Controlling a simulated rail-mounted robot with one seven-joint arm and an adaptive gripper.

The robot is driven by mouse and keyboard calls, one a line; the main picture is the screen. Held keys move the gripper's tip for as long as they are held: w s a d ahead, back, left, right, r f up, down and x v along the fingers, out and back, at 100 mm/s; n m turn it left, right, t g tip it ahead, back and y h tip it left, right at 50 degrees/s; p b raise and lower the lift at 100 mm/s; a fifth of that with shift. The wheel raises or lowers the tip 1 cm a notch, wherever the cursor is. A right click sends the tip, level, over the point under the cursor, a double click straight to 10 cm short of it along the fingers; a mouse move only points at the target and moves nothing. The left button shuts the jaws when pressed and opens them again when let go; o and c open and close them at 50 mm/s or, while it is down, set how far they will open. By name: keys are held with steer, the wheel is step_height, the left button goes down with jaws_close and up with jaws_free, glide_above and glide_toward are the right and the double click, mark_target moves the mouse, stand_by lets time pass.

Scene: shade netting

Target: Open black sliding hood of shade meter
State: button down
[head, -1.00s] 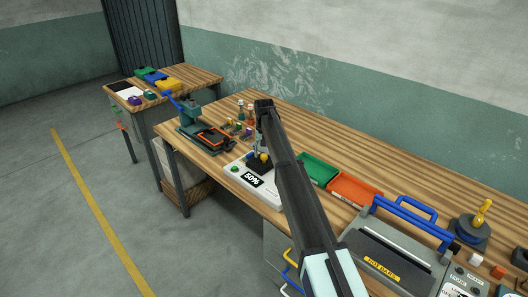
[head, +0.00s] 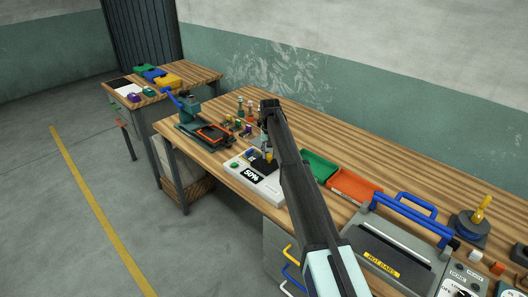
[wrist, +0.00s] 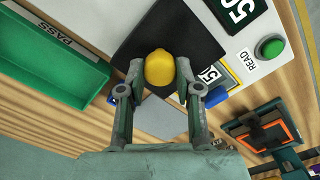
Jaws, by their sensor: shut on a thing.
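The shade meter is a white box (head: 272,194) on the long wooden bench, with a "50%" display (head: 251,173). Its black hood (wrist: 205,45) carries a yellow knob (wrist: 160,68). My gripper (wrist: 161,75) is shut on the knob, one finger on each side. Beside the hood, a blue and yellow marked patch (wrist: 228,76) with part of a "5" is exposed on the meter. A green button (wrist: 271,48) marked "READ" is on the meter.
A green tray (head: 319,167) marked "PASS" in the wrist view and an orange tray (head: 354,187) lie right of the meter. A teal press (head: 196,123) and small bottles stand to the left. A grey machine (head: 395,245) with blue handles is nearer me.

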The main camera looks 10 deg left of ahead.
steer(key=s+d, duration=0.4)
steer(key=d, duration=0.1)
steer(key=s+d+b, duration=0.1)
steer(key=s+d, duration=0.1)
steer(key=shift+d+f, duration=0.1)
steer(key=shift+d, duration=0.15)
steer(key=c, duration=0.8)
jaws_free()
steer(key=shift+d, duration=0.1)
steer(key=shift+w+r, duration=0.1)
steer(key=shift+r, duration=0.2)
step_height(320, 180, up, 12)
steer(key=shift+f, duration=0.25)
